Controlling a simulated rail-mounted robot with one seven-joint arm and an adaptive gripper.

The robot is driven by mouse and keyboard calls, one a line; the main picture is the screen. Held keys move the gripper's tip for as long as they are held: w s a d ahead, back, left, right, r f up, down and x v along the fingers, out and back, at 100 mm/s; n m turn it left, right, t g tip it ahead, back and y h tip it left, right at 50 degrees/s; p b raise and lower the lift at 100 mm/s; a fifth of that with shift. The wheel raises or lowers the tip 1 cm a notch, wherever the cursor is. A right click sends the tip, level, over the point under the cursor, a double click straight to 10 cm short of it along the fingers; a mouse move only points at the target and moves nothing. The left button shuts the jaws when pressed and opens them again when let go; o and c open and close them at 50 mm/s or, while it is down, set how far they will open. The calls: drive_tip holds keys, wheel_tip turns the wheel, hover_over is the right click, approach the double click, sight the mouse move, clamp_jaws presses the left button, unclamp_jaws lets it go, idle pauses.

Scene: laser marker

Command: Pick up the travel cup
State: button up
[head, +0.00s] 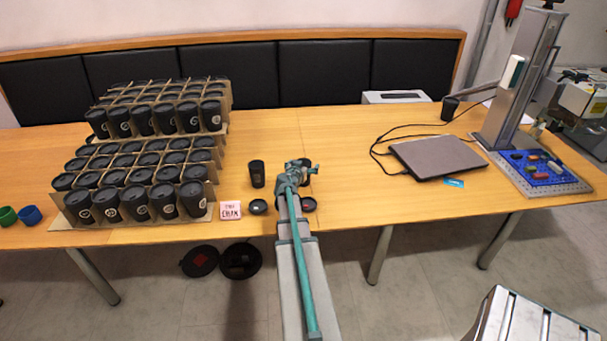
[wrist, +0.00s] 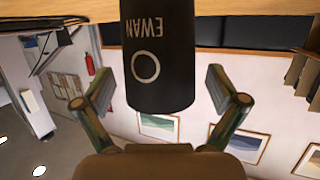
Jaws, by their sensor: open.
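A black travel cup (wrist: 160,60) with the name EWAN and a white ring on it fills the top middle of the wrist view, which is upside down. My gripper (wrist: 160,88) is open, with one finger to each side of the cup and gaps between; I cannot tell how far the fingertips reach along it. In the head view my gripper (head: 305,172) is over the table at the middle, and the cup in front of it is mostly hidden behind it. Another black cup (head: 257,174) stands upright on the table to the left of my gripper.
Stacked cardboard racks (head: 215,165) of black cups stand on the left. A black lid (head: 258,207), another lid (head: 308,204) and a pink-white note (head: 230,210) lie near the front edge. A laptop (head: 437,157) with cables lies right. The table between gripper and laptop is clear.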

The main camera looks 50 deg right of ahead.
drive_tip(key=c, duration=0.9)
drive_tip(key=shift+o, duration=0.3)
drive_tip(key=shift+r, duration=0.1)
